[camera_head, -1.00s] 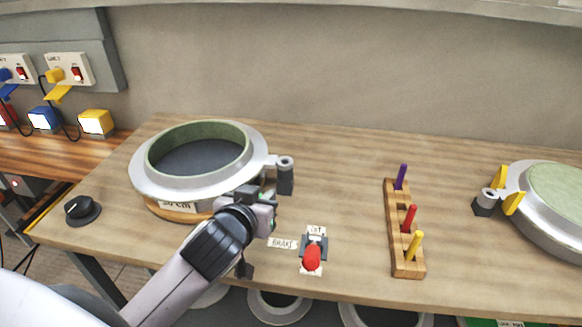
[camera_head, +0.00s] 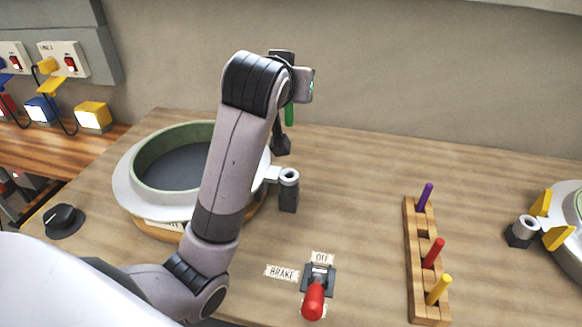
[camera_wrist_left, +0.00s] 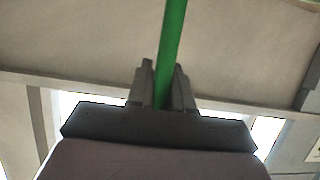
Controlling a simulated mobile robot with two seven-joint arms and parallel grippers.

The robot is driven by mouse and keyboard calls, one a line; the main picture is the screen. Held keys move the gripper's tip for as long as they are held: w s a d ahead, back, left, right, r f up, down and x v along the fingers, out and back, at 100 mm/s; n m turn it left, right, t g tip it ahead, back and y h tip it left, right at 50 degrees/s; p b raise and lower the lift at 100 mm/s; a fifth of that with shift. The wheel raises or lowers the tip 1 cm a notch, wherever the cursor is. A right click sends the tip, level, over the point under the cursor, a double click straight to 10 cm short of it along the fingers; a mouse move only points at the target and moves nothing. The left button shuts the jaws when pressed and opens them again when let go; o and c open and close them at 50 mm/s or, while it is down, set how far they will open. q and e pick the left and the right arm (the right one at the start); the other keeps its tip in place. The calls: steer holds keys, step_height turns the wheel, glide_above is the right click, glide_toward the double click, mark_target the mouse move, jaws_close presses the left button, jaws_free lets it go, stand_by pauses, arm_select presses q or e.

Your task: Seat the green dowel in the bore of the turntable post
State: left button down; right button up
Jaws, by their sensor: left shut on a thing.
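The green dowel (camera_head: 289,115) shows in the head view just below my left wrist, above and behind the turntable post (camera_head: 288,192). The post is a dark block with a pale round collar on top, whose bore looks empty. It stands at the right edge of the turntable's round mould (camera_head: 128,190). In the left wrist view the fingers of my left gripper (camera_wrist_left: 164,70) are shut on the green dowel (camera_wrist_left: 171,40). The dowel is apart from the post. My right gripper is not in view.
A red-handled brake switch (camera_head: 313,298), marked OFF, stands in front of the post. A wooden rack (camera_head: 415,270) holds purple, red and yellow pegs. A second mould (camera_head: 575,215) with yellow clamps is at the right edge. A black knob (camera_head: 64,220) is at the left.

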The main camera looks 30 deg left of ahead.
mark_target(291, 170)
arm_select(q)
step_height(291, 170, down, 16)
steer(key=shift+f+b, duration=0.25)
steer(key=shift+b, duration=0.85)
steer(key=shift+f, duration=0.1)
steer(key=c, duration=1)
jaws_free()
steer(key=shift+r, duration=0.2)
steer(key=v, duration=1.2)
steer(key=shift+f+p, duration=0.15)
steer(key=shift+p, duration=0.2)
